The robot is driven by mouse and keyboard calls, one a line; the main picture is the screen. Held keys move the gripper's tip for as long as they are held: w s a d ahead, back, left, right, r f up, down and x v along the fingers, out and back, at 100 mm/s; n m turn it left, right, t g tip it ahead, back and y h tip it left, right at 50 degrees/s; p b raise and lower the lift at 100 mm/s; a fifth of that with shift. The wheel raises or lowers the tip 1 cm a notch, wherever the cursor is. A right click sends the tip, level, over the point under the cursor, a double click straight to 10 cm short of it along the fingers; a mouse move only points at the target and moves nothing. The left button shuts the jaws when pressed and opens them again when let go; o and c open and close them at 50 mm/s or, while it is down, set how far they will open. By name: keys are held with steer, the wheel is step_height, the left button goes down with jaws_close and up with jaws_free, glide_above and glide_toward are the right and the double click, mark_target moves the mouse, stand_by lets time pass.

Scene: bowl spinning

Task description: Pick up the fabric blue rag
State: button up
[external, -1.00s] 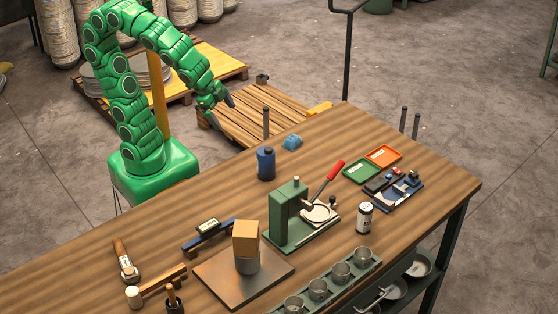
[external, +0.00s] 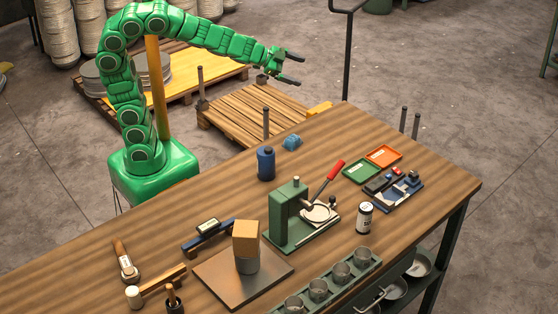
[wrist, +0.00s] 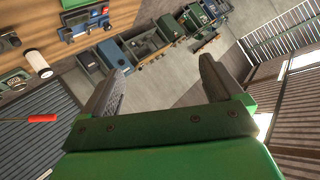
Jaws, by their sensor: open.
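The blue rag (external: 292,142) is a small crumpled blue bundle on the wooden table (external: 345,125), near its back edge, behind and to the right of a dark blue bottle (external: 265,163). My gripper (external: 296,68) is open and empty, in the air above and behind the rag, clear of the table. In the wrist view my gripper's two fingers (wrist: 160,85) stand wide apart with nothing between them. I cannot make out the rag in the wrist view.
A green press (external: 290,215) with a red-handled lever stands mid-table. Green and orange trays (external: 383,156) lie to the right. A wooden block (external: 246,235) stands on a plate at the front. A thin dark post (external: 266,122) rises near the back edge.

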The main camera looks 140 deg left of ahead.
steer(key=s+a+f+m+t+h, duration=0.2)
steer(key=s+a+f+t, duration=0.1)
steer(key=a, duration=0.3)
steer(key=s+d+f+t+h, duration=0.35)
steer(key=s+f+h, duration=0.25)
steer(key=s+f, duration=0.25)
glide_toward(290, 138)
steer(key=w, duration=0.3)
steer(key=shift+w+a+r+g, duration=0.15)
steer(key=shift+g, duration=0.2)
steer(key=shift+f+x, duration=0.2)
steer(key=shift+x, duration=1.75)
steer(key=shift+f+x, duration=0.25)
steer(key=shift+x, duration=1.7)
steer(key=shift+a, duration=0.1)
steer(key=c, duration=1)
steer(key=shift+c, duration=0.2)
